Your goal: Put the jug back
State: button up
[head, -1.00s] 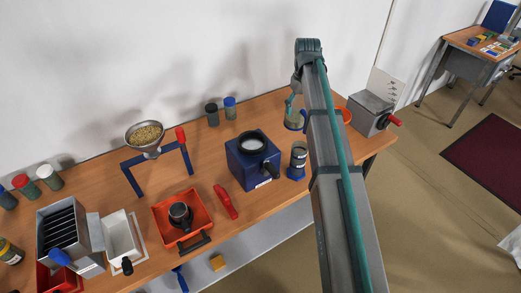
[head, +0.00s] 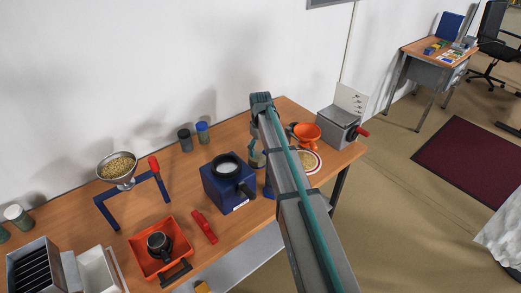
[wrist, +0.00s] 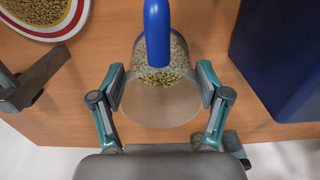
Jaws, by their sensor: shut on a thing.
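The jug is clear with a blue handle and holds pale grain. In the wrist view the jug (wrist: 160,98) is between the fingers of my gripper (wrist: 163,92), which is shut on its sides. Its handle points to the top of that picture. In the head view the jug (head: 257,158) shows just left of my arm, which hides part of it. It is right of the blue box-shaped machine (head: 226,190). I cannot tell whether its base touches the table.
A red-rimmed plate (head: 309,166) with grain, an orange funnel (head: 306,132) and a grey box (head: 338,124) are right of my arm. Two capped jars (head: 185,140) stand near the wall. A grain-filled hopper (head: 118,166), an orange tray (head: 150,240) and a red tool (head: 204,227) are left.

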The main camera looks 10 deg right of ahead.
jog(key=shift+f, duration=0.5)
jog(key=o, duration=1.6)
jog(key=shift+f, duration=0.15)
notch_tip(320, 180, up, 12)
jog(key=b, duration=0.2)
jog(key=shift+r, duration=0.2)
jog(key=shift+d, duration=0.1)
